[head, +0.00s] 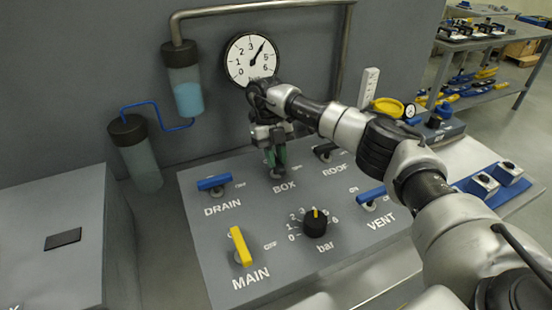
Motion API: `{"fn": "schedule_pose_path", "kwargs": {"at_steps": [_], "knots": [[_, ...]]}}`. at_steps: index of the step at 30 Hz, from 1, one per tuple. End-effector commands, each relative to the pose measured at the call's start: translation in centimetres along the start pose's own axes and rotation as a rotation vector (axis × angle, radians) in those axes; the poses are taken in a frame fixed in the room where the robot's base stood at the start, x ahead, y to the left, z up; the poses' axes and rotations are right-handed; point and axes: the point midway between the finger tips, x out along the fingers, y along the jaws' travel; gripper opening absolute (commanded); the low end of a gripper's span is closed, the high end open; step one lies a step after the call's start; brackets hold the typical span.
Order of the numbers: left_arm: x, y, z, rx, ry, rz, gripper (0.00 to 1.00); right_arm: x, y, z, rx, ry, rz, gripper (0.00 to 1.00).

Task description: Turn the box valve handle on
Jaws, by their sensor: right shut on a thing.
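My right gripper (277,158) reaches down from above onto the BOX valve on the grey sloped panel (330,268). It is shut on the box valve handle (277,173), which is mostly hidden by the fingers. Green shows at the fingertips; I cannot tell whether it is finger pad or handle. The handle's exact angle cannot be read. The BOX label is just below it. My left gripper is not in view.
Blue DRAIN handle (213,182), yellow MAIN handle (241,246), dark ROOF handle (325,149), blue VENT handle (371,195) and black bar knob (315,222) surround the valve. A round gauge (250,59) and pipe stand behind. A grey box (50,240) is at left.

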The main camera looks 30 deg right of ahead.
Motion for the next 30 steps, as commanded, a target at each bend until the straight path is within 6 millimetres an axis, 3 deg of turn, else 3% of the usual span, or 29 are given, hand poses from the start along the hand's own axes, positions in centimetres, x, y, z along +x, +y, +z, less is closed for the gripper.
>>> {"fn": "schedule_pose_path", "kwargs": {"at_steps": [15,16,21,30], "knots": [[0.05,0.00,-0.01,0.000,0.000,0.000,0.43,-0.37,-0.02,0.02,-0.020,-0.009,-0.007,0.00],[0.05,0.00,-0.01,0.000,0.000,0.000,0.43,-0.37,-0.02,0.02,-0.020,-0.009,-0.006,0.21],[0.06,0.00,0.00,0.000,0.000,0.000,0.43,-0.24,-0.01,0.01,-0.019,-0.006,-0.007,0.45],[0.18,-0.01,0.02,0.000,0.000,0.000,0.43,-0.28,0.00,-0.04,-0.018,-0.004,-0.007,0.45]]}}
